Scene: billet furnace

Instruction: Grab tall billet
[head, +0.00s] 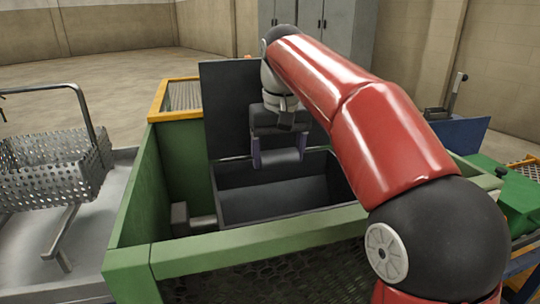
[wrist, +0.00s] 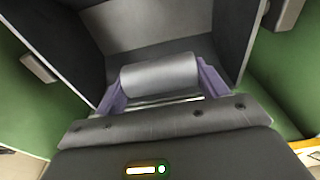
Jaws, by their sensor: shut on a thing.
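A grey metal cylinder, the billet (wrist: 160,74), lies across between the two purple fingers of my gripper (wrist: 163,92) in the wrist view. The fingers press on its two ends, so the gripper is shut on it. In the head view my gripper (head: 279,155) hangs over the dark open box, and the billet (head: 281,158) shows between its fingers. The billet is level and near the box's back edge. In the head view it looks held above the box floor.
The dark box (head: 284,217) with its raised lid (head: 228,105) sits inside a green frame (head: 260,246). A perforated metal basket (head: 55,170) stands on a grey table (head: 95,240) at left. Green and blue equipment (head: 515,190) stands at right. Grey cabinets (head: 335,30) are behind.

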